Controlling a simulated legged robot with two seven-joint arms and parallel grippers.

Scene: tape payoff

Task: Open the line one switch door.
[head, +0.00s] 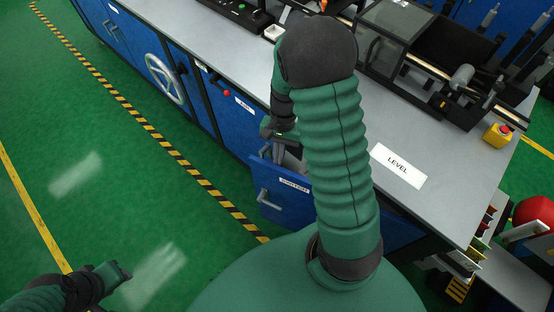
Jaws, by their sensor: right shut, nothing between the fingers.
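The blue switch door (285,206), with a white label reading SWITCH and a grey handle (264,197), is on the cabinet front below the bench. It stands ajar, with its top edge out from the cabinet and a gap behind it. My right gripper (272,132) is just above and behind the door's top edge, shut and empty; my arm partly hides it. I cannot tell whether it touches the door. My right arm also hides the door's right side. My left gripper (122,272) is low at the left over the floor, away from the door; its fingers are too small to judge.
The grey bench top (225,55) carries a LEVEL sign (398,166), a machine with a clear guard (402,35) and a yellow box with a red button (498,134). A handwheel (165,79) sticks out from the cabinet front. The green floor (90,170) at left is clear.

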